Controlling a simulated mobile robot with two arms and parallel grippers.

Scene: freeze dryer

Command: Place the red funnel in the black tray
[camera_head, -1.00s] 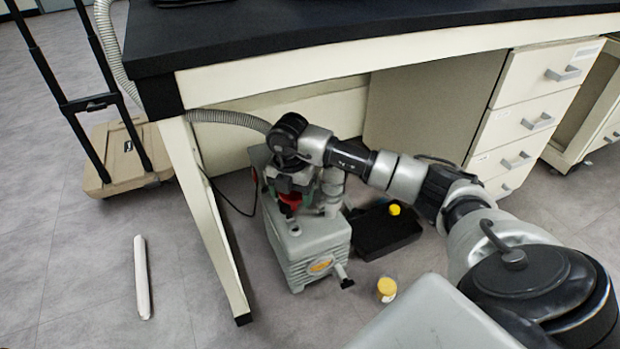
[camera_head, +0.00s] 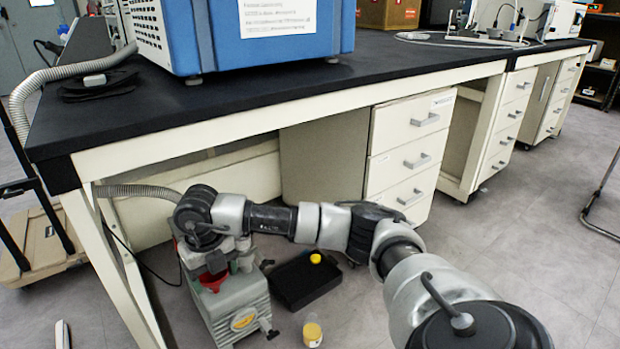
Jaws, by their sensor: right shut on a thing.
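The red funnel (camera_head: 213,281) shows just under my right gripper (camera_head: 211,268), which is shut on it above the grey pump; the wrist hides part of the funnel. The black tray (camera_head: 290,297) lies on the floor under the bench, to the right of the pump, and holds a yellow-capped item (camera_head: 315,258) near its back right. My left gripper is not in view.
The grey pump (camera_head: 240,313) stands beside the tray. A yellow-capped jar (camera_head: 312,333) stands on the floor in front of the tray. The black bench top (camera_head: 400,60) overhangs this area, with a bench leg (camera_head: 118,275) at left and drawers (camera_head: 405,160) behind.

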